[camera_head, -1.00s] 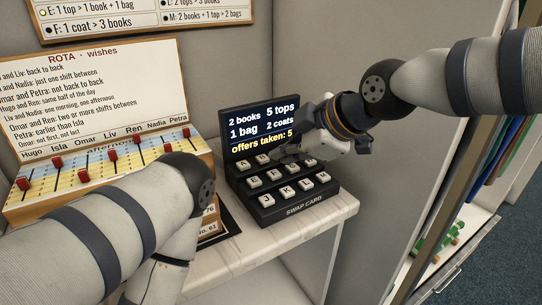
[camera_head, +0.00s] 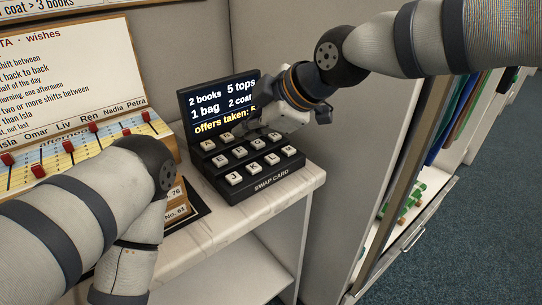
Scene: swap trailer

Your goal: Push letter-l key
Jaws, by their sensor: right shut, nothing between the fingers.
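The black swap card keypad (camera_head: 250,193) stands on the pale marble shelf, with rows of white keys. The front row shows the J key (camera_head: 235,179), the K key (camera_head: 254,168) and two more keys. The third front key (camera_head: 272,159) is probably the letter-l key, but its letter is too small to read. My right gripper (camera_head: 246,129) is shut and empty. Its tips are over the back rows of the keypad, in front of the screen, and hide some keys there. I cannot tell whether they touch a key. My left gripper is out of view below my left arm.
The keypad's screen (camera_head: 222,104) reads "2 books, 5 tops, 1 bag, 2 coat" and "offers taken: 5", partly covered. The rota board (camera_head: 60,75) with red sliders stands at the left. A grey partition stands right of the keypad. The marble shelf's front (camera_head: 225,229) is clear.

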